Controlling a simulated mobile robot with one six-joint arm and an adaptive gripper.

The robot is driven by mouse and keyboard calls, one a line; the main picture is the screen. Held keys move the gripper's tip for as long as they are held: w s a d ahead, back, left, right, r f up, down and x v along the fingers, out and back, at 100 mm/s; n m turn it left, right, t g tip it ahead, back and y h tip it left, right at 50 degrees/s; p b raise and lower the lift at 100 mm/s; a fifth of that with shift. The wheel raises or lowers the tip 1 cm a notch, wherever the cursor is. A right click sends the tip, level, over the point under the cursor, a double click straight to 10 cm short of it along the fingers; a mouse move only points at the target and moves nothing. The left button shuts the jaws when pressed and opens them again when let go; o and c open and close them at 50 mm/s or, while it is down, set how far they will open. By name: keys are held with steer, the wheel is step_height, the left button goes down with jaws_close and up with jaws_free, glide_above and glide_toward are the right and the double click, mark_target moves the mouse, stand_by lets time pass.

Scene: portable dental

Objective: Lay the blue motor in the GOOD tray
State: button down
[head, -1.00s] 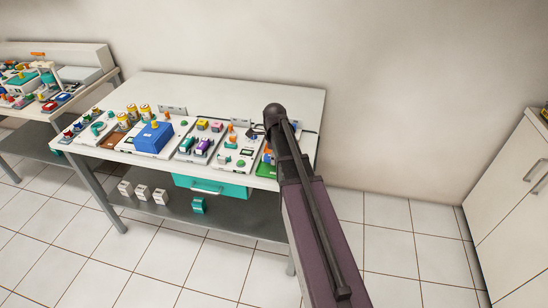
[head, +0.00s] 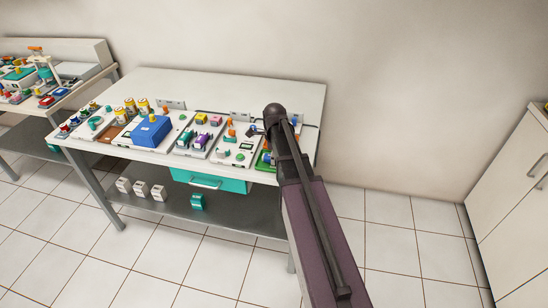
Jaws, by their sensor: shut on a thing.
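My gripper (head: 257,126) is mostly hidden behind my own dark arm, over the right part of the white table. A green tray (head: 262,166), likely the GOOD tray, lies at the table's front right, partly covered by my arm. Its label cannot be read, and what lies in it is unclear.
The white table (head: 225,84) is bare along its back. A blue box (head: 151,132), yellow cylinders (head: 130,106) and white boards with small parts (head: 237,148) fill its front. A teal drawer (head: 210,181) hangs below. A second bench stands at left.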

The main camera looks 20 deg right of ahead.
steer(key=shift+f, duration=0.1)
stand_by(0.4)
steer(key=shift+c, duration=1.3)
jaws_free()
steer(key=shift+r, duration=0.2)
